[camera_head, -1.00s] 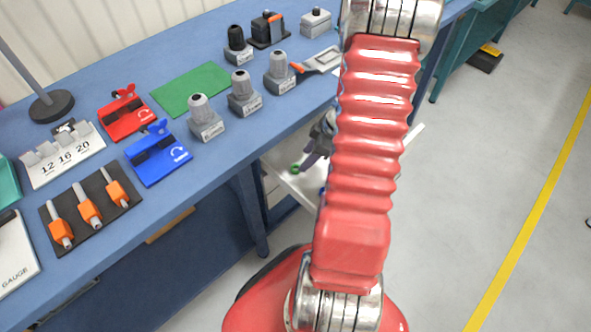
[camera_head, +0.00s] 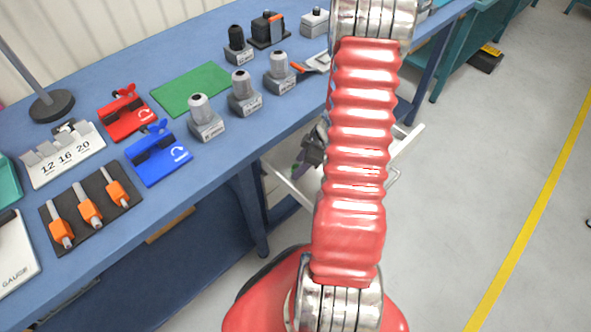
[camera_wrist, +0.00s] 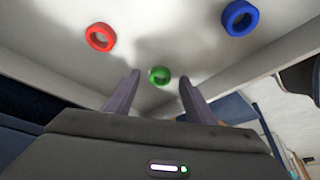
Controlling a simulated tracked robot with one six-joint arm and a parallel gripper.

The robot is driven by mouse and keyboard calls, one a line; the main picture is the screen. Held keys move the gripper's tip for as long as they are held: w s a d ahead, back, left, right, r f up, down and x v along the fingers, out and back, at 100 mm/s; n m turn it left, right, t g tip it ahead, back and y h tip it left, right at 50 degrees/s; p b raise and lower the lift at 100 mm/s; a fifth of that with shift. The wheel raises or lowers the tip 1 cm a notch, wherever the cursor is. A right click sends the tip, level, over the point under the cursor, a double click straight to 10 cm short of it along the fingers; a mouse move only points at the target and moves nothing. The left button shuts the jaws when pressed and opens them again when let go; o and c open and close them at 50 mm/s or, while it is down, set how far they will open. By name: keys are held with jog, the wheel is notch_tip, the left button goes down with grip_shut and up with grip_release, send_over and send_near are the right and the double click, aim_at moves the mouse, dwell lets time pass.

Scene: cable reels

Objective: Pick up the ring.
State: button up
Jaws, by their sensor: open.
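Three rings lie on a pale, tray-like surface (camera_wrist: 180,30) in the wrist view. The red ring (camera_wrist: 107,46) is at the upper left, and the blue ring (camera_wrist: 250,27) is at the upper right. The green ring (camera_wrist: 159,84) is in the middle. My gripper (camera_wrist: 160,75) is open, and the green ring appears in the gap between its fingertips without visible contact. In the head view my gripper (camera_head: 313,150) is small and mostly hidden behind my red arm. The rings are largely hidden there.
The blue workbench (camera_head: 215,170) fills the left, with a green mat (camera_head: 190,90), a red fixture (camera_head: 125,118), a blue fixture (camera_head: 158,160) and several grey holders. The white tray (camera_head: 290,195) has raised walls beside the bench.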

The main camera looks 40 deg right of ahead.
jog(key=shift+w+f, duration=0.1)
jog(key=shift+f, duration=0.2)
jog(key=shift+c, duration=0.3)
jog(key=c, duration=1.1)
